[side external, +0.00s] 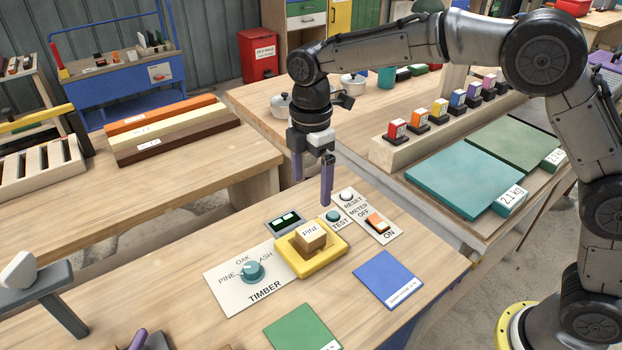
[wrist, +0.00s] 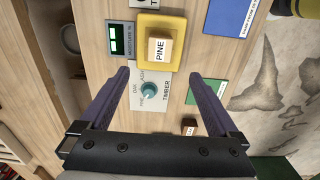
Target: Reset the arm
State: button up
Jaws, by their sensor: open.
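My gripper (side external: 312,190) is open and empty, its two purple fingers spread above the workbench behind the yellow tray. In the wrist view my gripper (wrist: 158,95) frames the timber dial between its fingers. A wooden block marked PINE (side external: 308,237) sits on the yellow tray (side external: 330,262); the block also shows in the wrist view (wrist: 158,49). The teal timber dial (side external: 251,271) stands on a white plate marked PINE, OAK and ASH. A teal TEST button (side external: 333,216), a white RESET button (side external: 346,195) and a red-orange meter switch (side external: 376,222) are on a panel behind the tray.
A small meter display (side external: 285,222) sits by the tray. A blue mat (side external: 388,279) and a green mat (side external: 302,329) lie flat on the bench. A row of coloured blocks (side external: 440,108) stands on a rail on the bench behind. A grey stand (side external: 45,290) rises at the left.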

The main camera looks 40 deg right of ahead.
jog(key=s+d+r+m+t, duration=0.25)
jog(key=d+r, duration=0.45)
jog(key=r, duration=0.4)
jog(key=s+d+r+m+t, duration=0.25)
jog(key=s+d+r, duration=0.2)
jog(key=s, duration=0.55)
jog(key=s+d+f+m, duration=0.2)
jog(key=s+f+m, duration=0.2)
jog(key=s+m, duration=0.2)
jog(key=s+d+f+m, duration=0.3)
jog(key=s+f+m, duration=0.2)
jog(key=s, duration=0.5)
jog(key=shift+d+m+t, duration=0.2)
jog(key=shift+m+t, duration=0.1)
jog(key=shift+m, duration=0.7)
